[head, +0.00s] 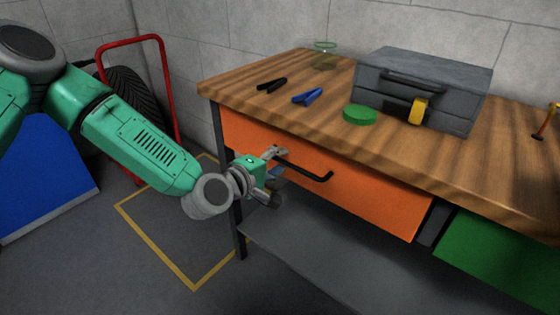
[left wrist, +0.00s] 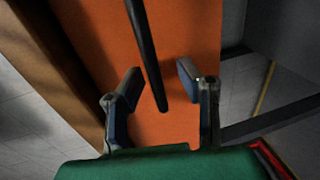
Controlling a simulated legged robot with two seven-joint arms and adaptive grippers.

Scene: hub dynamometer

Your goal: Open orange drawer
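The orange drawer (head: 330,185) sits under the wooden workbench top, and its front looks flush with the bench. Its black bar handle (head: 312,172) runs across the front. My left gripper (head: 276,168) is at the left end of the handle. In the left wrist view the gripper (left wrist: 158,93) is open, with one finger on each side of the handle (left wrist: 145,50). The handle's end lies between the fingers, with visible gaps on both sides. The orange drawer front (left wrist: 95,25) fills the background there. My right gripper is not in view.
On the workbench (head: 225,88) are black pliers (head: 272,84), blue pliers (head: 308,96), a green disc (head: 360,114) and a grey toolbox (head: 425,85). A green drawer (head: 500,250) is at right. A lower grey shelf (head: 310,255) lies below. A red cart frame (head: 165,90) stands at left.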

